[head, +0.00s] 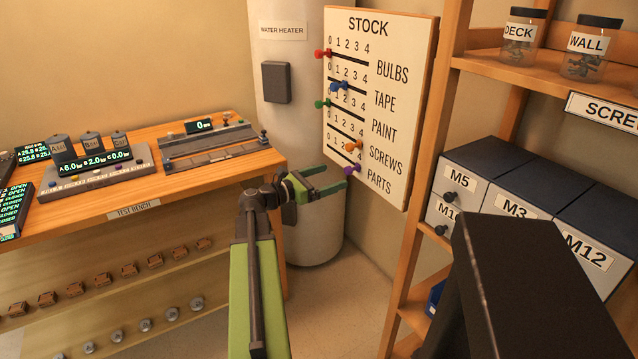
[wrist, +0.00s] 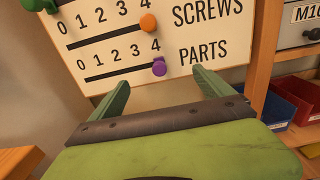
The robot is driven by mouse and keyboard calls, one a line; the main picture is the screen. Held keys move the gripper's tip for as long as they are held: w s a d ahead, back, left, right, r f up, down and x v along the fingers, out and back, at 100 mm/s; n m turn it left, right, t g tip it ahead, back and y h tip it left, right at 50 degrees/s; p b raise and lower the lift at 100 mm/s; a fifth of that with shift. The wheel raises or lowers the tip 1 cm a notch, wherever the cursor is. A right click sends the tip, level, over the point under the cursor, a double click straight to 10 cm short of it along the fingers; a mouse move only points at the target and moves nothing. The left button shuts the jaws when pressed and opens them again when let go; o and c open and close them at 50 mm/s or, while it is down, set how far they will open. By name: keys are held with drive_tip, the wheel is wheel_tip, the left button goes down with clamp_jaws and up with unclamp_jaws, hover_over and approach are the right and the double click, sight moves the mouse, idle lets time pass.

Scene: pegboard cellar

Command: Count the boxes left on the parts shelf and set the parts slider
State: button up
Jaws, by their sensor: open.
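The STOCK board (head: 378,90) on the wall carries rows for bulbs, tape, paint, screws and parts, each marked 0 to 4. The purple parts slider (wrist: 159,67) sits under the 4 at the right end of its row; it also shows in the head view (head: 352,168). My gripper (wrist: 161,88) is open and empty, its green fingers pointing at the board, just below the purple knob and on either side of it. It also shows in the head view (head: 336,177), close to the board's lower edge. No shelf labelled parts is readable.
The orange screws slider (wrist: 148,22) is above, at 4. A wooden bench (head: 135,210) stands left, with rows of small brown pieces (head: 75,290) and grey ones below. A shelf rack (head: 455,35) with jars, drawers and bins (wrist: 288,105) stands right. A water heater (head: 290,100) is behind.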

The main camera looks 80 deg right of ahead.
sight(346, 171)
drive_tip(key=x, duration=0.7)
drive_tip(key=c, duration=1.8)
drive_tip(key=shift+d, duration=0.1)
drive_tip(key=shift+w+d, duration=2.75)
drive_tip(key=shift+d, duration=0.2)
drive_tip(key=o, duration=1.8)
drive_tip(key=shift+w+a, duration=0.15)
drive_tip(key=shift+w, duration=0.15)
